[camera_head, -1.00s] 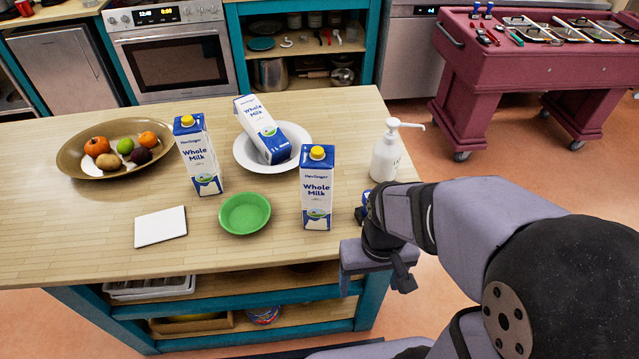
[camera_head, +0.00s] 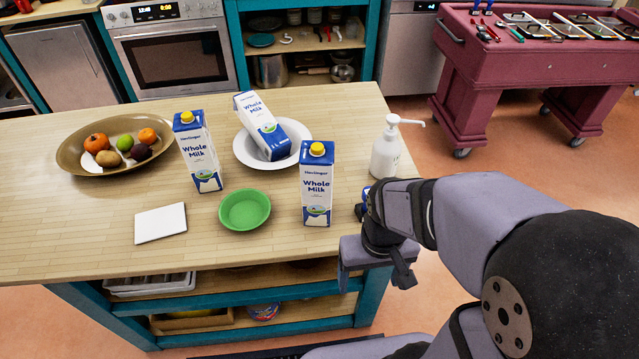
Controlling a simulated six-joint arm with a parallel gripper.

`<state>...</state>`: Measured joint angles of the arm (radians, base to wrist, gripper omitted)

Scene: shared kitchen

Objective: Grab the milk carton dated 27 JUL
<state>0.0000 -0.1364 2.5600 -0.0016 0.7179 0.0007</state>
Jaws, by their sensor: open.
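Three blue and white Whole Milk cartons are on the wooden counter (camera_head: 90,235). One carton (camera_head: 198,155) stands upright at the left, behind the green bowl. A second carton (camera_head: 262,127) lies tilted on a white plate (camera_head: 298,128) at the back. A third carton (camera_head: 317,187) stands upright at the right, nearest my arm. No date is legible on any of them. My gripper (camera_head: 377,279) is open and empty, beyond the counter's right front edge, to the right of and lower in the picture than the third carton, apart from it.
A green bowl (camera_head: 244,210) and a white square tile (camera_head: 160,223) lie at the front. A white pump bottle (camera_head: 386,150) stands at the right edge, close to my arm. A brown fruit dish (camera_head: 72,160) is at the left. The front left of the counter is clear.

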